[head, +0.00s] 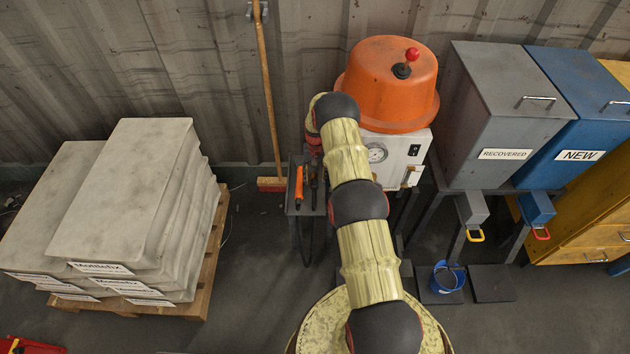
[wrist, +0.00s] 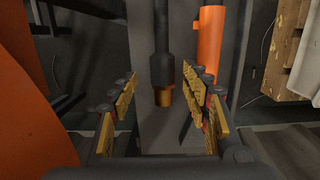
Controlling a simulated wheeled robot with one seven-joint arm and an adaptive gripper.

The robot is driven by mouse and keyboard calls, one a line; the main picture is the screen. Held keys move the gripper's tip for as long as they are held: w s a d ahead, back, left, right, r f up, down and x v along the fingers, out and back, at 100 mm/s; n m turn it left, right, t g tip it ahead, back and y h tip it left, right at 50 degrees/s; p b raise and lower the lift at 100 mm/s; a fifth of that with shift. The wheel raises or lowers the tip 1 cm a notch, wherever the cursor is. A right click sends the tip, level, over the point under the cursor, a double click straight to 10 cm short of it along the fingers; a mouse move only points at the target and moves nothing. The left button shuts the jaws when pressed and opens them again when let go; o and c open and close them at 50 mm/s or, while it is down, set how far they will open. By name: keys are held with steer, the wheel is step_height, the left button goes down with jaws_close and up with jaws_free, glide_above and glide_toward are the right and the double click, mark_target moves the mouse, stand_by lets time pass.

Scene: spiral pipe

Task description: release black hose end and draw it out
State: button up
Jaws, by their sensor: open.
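In the wrist view, a black hose end (wrist: 162,66) with a brass-coloured tip (wrist: 163,96) points down the picture. The fingers are open, with yellow pads, and a gap shows on the left of the hose end. In the head view, my arm reaches to the grey holder (head: 304,208) beside the orange-topped machine (head: 390,85). My gripper is mostly hidden there, and I cannot make out the hose end.
An orange cylinder (wrist: 210,42) stands close to the right finger in the wrist view. The machine's orange body (wrist: 30,115) fills the left side. A broom (head: 267,100) leans on the wall. A pallet (head: 205,275) of stacked sacks is at left; grey and blue bins (head: 500,120) are at right.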

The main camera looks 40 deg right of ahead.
step_height(320, 180, up, 10)
steer(key=shift+w+d, duration=0.4)
steer(key=shift+w, duration=0.05)
steer(key=shift+f, duration=0.1)
steer(key=s+a+f+g, duration=0.1)
steer(key=s+a+f, duration=0.15)
steer(key=s, duration=0.25)
steer(key=s+a+r+n+t+p, duration=0.2)
steer(key=s+a+r, duration=0.8)
steer(key=r, duration=0.8)
steer(key=s+a+r+n+t+p, duration=0.2)
steer(key=s+a+r, duration=0.8)
steer(key=r, duration=0.8)
steer(key=s+a+r+n+t+p, duration=0.3)
steer(key=s+a+r, duration=0.7)
steer(key=r, duration=0.9)
steer(key=shift+s+t+h, duration=0.3)
steer(key=shift+s+h, duration=0.1)
steer(key=shift+s, duration=0.35)
steer(key=shift+c, duration=1.1)
